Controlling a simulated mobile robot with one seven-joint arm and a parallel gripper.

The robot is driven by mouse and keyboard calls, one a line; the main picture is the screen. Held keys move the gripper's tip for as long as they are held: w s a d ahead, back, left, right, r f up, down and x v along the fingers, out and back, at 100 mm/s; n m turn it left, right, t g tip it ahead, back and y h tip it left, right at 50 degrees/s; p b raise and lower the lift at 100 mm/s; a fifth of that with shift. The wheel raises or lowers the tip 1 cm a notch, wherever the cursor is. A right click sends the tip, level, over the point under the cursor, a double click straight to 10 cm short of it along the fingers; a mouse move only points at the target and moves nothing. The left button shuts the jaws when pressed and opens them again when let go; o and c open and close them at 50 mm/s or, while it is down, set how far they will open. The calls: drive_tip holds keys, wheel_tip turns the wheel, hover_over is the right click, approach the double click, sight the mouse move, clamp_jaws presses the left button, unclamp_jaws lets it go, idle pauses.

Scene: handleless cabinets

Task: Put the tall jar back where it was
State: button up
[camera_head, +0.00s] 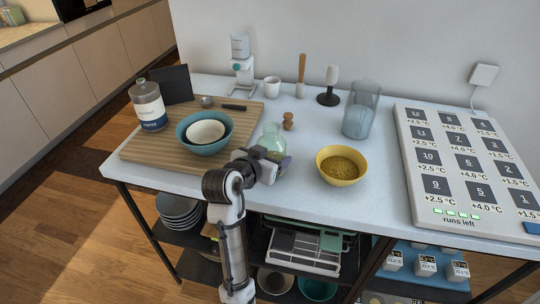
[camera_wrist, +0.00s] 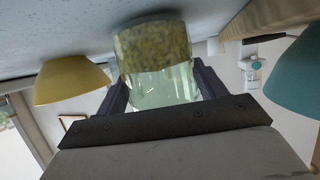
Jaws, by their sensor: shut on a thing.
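A greenish clear glass jar (camera_head: 271,138) is upright near the middle of the white countertop, just right of the wooden board. My gripper (camera_head: 264,157) is shut on it from the front and hides its lower part in the head view. In the wrist view, which shows the counter at the top, my gripper (camera_wrist: 161,84) has one finger on each side of the jar (camera_wrist: 155,50). The jar holds something mottled yellow-green near its base. I cannot tell whether the base touches the counter.
A yellow bowl (camera_head: 343,167) stands close right of the jar. A teal bowl (camera_head: 184,137) and a labelled jar (camera_head: 149,107) stand on the wooden board (camera_head: 136,150). A clear glass container (camera_head: 361,111) stands behind right. A numbered panel (camera_head: 425,202) fills the right side.

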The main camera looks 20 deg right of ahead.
drive_tip(key=shift+f, duration=0.1)
drive_tip(key=o, duration=1.4)
drive_tip(key=shift+a+r, duration=0.1)
drive_tip(key=shift+r, duration=0.1)
drive_tip(key=b+v, duration=0.2)
drive_tip(key=v, duration=1)
